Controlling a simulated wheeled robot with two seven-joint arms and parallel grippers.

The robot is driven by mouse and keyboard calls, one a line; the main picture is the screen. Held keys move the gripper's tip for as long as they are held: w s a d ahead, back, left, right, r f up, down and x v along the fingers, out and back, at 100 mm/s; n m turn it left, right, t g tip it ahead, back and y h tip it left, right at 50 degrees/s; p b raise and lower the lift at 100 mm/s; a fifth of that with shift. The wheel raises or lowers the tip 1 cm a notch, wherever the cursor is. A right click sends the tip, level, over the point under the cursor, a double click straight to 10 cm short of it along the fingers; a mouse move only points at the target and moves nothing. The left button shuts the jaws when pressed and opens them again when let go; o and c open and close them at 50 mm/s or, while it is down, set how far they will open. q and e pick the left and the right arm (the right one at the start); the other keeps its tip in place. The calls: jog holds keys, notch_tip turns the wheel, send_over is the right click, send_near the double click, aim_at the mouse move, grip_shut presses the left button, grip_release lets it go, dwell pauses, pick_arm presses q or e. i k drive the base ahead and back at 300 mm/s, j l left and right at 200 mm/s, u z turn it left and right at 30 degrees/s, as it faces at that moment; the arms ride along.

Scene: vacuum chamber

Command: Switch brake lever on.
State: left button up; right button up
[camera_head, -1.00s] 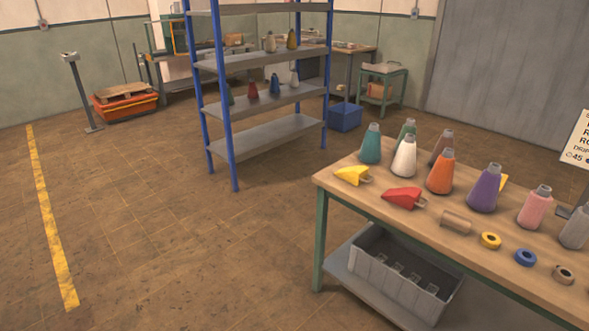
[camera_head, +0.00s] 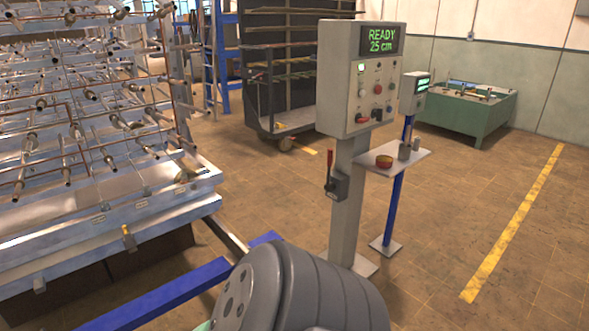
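A small lever with a red handle (camera_head: 330,168) stands up from a dark switch box (camera_head: 339,187) on the side of a grey post. This looks like the brake lever, and its handle points upward with a slight tilt. The post (camera_head: 348,215) carries a grey control cabinet (camera_head: 354,78) with buttons and a screen (camera_head: 381,41) reading "READY 25 cm" in green. Neither of my grippers is in view.
A large metal rack machine (camera_head: 100,215) fills the left, with a blue beam (camera_head: 160,304) jutting out low. A small shelf stand (camera_head: 406,160) holds cups. A dark cart (camera_head: 262,95) and green bench (camera_head: 478,118) stand behind. Floor at right is clear.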

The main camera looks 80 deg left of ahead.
aim_at(330, 186)
jog(key=u, duration=2.55)
jog(key=i+j+u, duration=0.3)
jog(key=i+j, duration=1.4)
jog(key=i, duration=0.15)
